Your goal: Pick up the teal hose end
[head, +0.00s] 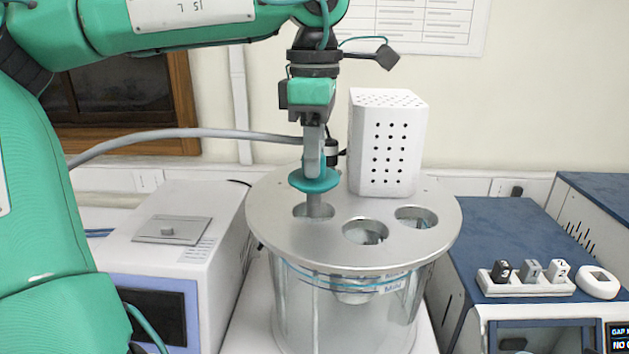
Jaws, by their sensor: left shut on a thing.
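The teal hose end (315,181) is a teal disc collar with a grey stem below it. It is upright at the left opening of the round metal lid (270,205), with the stem's lower part at that opening; how deep it reaches is hidden. My left gripper (314,160) comes down from above and is shut on the hose end just over the teal disc. The fingers hide part of its top. A grey hose (190,134) arcs in from the left to behind the gripper. My right gripper is not in view.
A white perforated box (387,145) stands on the lid, close to the right of my gripper. Two other lid openings are to the right. A white instrument (180,235) stands left of the glass-sided vessel (345,310), and a blue-topped instrument (500,235) stands right.

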